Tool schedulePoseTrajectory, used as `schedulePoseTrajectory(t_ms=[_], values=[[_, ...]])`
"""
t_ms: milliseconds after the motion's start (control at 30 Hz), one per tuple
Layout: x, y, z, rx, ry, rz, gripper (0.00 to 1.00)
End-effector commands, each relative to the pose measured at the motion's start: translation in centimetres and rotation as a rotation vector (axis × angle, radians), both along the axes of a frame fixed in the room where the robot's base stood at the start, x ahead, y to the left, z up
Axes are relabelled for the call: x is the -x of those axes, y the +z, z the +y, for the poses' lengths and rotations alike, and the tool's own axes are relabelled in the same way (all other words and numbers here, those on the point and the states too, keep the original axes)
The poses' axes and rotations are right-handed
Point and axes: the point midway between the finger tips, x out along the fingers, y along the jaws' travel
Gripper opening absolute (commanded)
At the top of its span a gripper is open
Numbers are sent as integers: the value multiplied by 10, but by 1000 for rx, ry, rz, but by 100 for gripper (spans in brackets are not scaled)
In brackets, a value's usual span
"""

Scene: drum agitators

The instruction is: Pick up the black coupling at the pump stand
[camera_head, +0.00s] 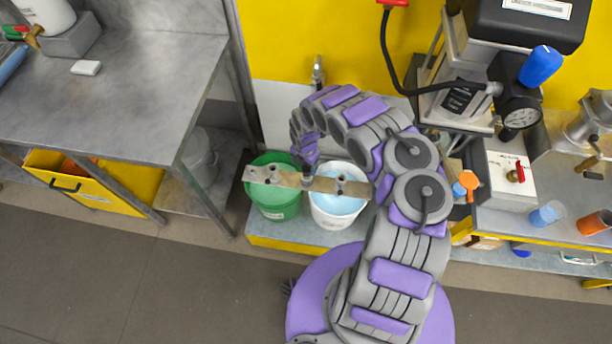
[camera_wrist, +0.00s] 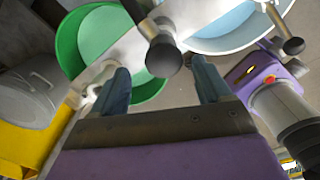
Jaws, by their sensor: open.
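A dark, rounded coupling (camera_wrist: 163,57) stands up from a pale metal bar in the middle of the wrist view. It appears to be the black coupling. My gripper (camera_wrist: 160,68) is open, with one blue-grey finger on each side of it in the picture. I cannot tell whether the fingers touch it or how far above it they are. In the head view my gripper (camera_head: 308,172) points down at the middle of the metal bar (camera_head: 291,180), and the coupling there is mostly hidden by it.
The bar lies across a green bucket (camera_head: 276,203) and a white bucket (camera_head: 337,210). Other upright fittings stand at its left (camera_head: 270,170) and right (camera_head: 340,184). A steel table (camera_head: 130,100) is at the left. A gauge (camera_head: 520,113) and equipment crowd the right bench.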

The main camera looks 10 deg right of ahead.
Motion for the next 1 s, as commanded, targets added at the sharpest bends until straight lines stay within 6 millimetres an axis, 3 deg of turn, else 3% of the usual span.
schedulePoseTrajectory(t_ms=[100, 433, 700, 1000], values=[[0, -20, -1, -1, -2, 0, 77], [-1, -37, -4, -1, -4, -1, 77], [0, -75, -4, -1, -1, 3, 77], [-1, -78, -6, 0, -3, 0, 76]])
